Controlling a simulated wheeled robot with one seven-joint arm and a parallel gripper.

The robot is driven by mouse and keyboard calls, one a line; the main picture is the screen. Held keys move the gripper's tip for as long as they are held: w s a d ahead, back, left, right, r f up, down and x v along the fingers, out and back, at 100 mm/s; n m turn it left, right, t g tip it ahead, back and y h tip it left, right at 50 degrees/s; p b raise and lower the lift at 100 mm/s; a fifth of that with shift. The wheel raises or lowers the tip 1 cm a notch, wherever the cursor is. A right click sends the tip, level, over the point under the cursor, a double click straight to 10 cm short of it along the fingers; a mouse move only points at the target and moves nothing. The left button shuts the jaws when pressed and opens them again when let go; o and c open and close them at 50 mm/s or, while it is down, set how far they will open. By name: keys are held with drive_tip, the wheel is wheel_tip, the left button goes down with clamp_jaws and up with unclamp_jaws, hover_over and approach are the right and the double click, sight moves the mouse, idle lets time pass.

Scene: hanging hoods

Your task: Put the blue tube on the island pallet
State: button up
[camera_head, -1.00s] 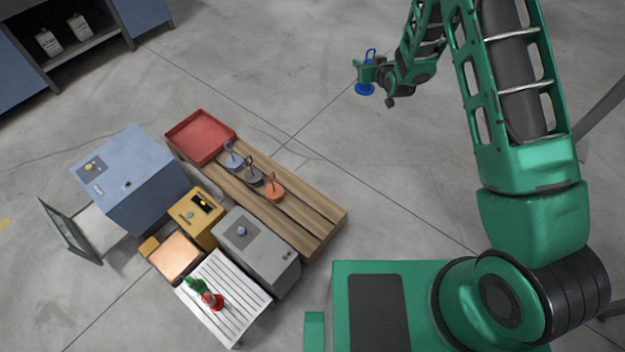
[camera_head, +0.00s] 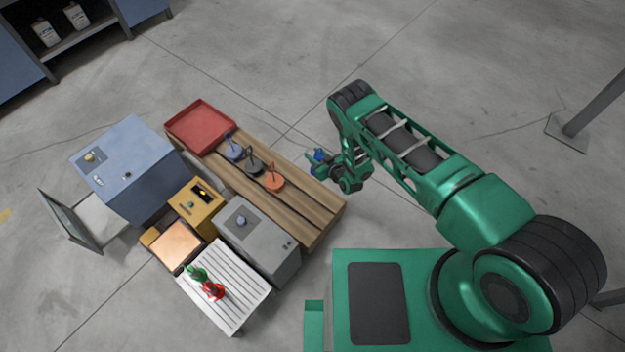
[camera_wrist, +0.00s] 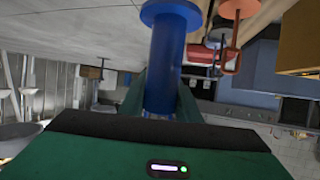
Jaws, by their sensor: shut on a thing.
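My gripper (camera_head: 314,160) is shut on the blue tube (camera_wrist: 165,65), which fills the middle of the wrist view with its round flange at the top. In the head view only a small part of the blue tube (camera_head: 319,155) shows beside my gripper. The slatted wooden pallet (camera_head: 311,231) lies left of and below my gripper in the head view. My gripper appears to be off to its right side. On the pallet stand a blue-grey piece (camera_head: 234,153), a dark grey piece (camera_head: 253,165) and an orange piece (camera_head: 273,181), in a row.
A red tray (camera_head: 201,128) sits at the pallet's far end. Left of the pallet are a blue cabinet (camera_head: 140,165), a yellow box (camera_head: 195,208) and a grey box (camera_head: 262,245). A white slatted table (camera_head: 228,300) holds green and red pieces. A post (camera_head: 590,105) stands right.

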drive_tip(key=shift+y, duration=0.3)
drive_tip(key=shift+s+a+f, duration=0.1)
drive_tip(key=shift+s+f, duration=1.05)
drive_tip(key=shift+f, duration=1.3)
drive_tip(key=shift+s+a+f, duration=0.15)
drive_tip(key=shift+s+f, duration=1)
drive_tip(key=shift+f, duration=1.25)
drive_tip(key=shift+s+a+f, duration=0.1)
drive_tip(key=shift+s+f, duration=1.05)
drive_tip(key=shift+f, duration=1.3)
drive_tip(key=o, duration=1.3)
drive_tip(key=shift+s, duration=0.1)
drive_tip(key=v, duration=1)
drive_tip(key=shift+s+d+r, duration=0.15)
drive_tip(key=shift+d+r, duration=0.05)
drive_tip(key=shift+r, duration=0.05)
